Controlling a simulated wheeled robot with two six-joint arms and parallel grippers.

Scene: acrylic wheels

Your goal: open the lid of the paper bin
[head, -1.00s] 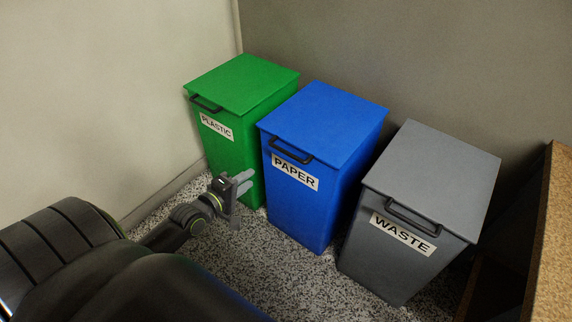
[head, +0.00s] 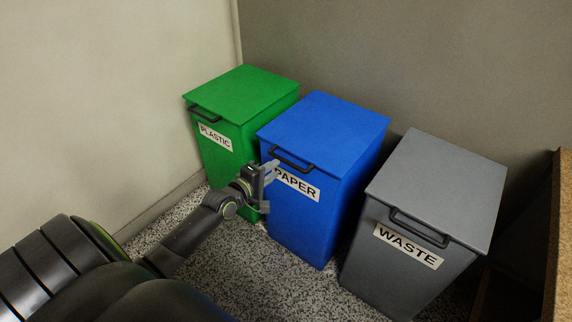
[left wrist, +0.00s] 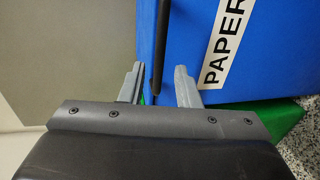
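The blue paper bin (head: 295,225) stands in the middle of a row, its blue lid (head: 325,128) lying shut. A black handle (head: 290,160) runs along the lid's front edge, above the PAPER label (head: 297,185). My left gripper (head: 270,186) is at the bin's front left, just below the handle's left end. In the left wrist view its two grey fingers (left wrist: 158,80) are spread apart. The black handle (left wrist: 160,45) shows as a bar between them, with gaps on both sides. The label (left wrist: 225,45) is to the right. My right gripper is not in view.
A green plastic bin (head: 237,95) stands close on the left and a grey waste bin (head: 430,195) on the right, both lids shut. Walls are behind and to the left. A brown wooden edge (head: 555,230) is at far right. Speckled floor (head: 285,280) is clear in front.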

